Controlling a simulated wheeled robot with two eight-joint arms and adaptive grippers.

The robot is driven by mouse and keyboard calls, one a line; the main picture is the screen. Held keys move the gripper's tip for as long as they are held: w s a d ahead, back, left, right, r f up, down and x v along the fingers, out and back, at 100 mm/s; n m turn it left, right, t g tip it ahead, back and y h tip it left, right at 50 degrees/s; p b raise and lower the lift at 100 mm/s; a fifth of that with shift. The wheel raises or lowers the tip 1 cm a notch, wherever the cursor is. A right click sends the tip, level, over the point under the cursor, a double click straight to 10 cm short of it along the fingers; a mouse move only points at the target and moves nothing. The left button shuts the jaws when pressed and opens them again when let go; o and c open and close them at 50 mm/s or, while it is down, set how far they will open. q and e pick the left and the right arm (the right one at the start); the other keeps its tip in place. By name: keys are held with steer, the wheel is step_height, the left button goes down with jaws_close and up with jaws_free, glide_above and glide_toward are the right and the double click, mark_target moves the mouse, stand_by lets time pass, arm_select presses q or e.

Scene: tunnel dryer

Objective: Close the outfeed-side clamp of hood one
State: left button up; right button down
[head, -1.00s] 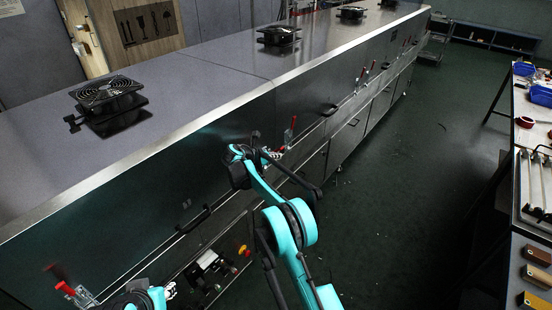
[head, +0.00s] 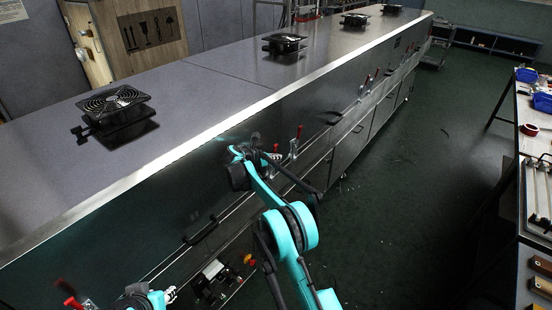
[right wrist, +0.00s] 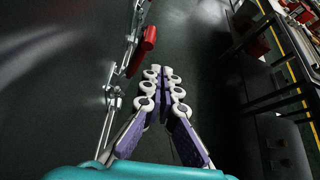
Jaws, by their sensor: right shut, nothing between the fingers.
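A toggle clamp with an upright red handle (head: 298,133) is on the dryer's front side, just beyond my right gripper (head: 277,158) in the head view. The right gripper is shut and empty, its fingertips a little left of the clamp's base. In the right wrist view the fingers (right wrist: 163,73) are together, with the clamp's red handle (right wrist: 143,48) and metal linkage close to their left, apart from them. Another red-handled clamp (head: 73,302) is at the lower left, near my left gripper (head: 170,294). The left fingers are too small to judge. No label shows which clamp is outfeed-side.
The hood top (head: 200,95) carries several black fans, the nearest a fan (head: 113,100) at left. A black handle (head: 200,230) juts from the front panel. More red-handled clamps are farther along. A workbench (head: 525,190) stands at right, with clear floor (head: 400,190) between.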

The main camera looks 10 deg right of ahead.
steer(key=shift+a, duration=0.1)
stand_by(0.3)
steer(key=v, duration=0.7)
steer(key=shift+r, duration=0.15)
steer(key=shift+s+a, duration=0.1)
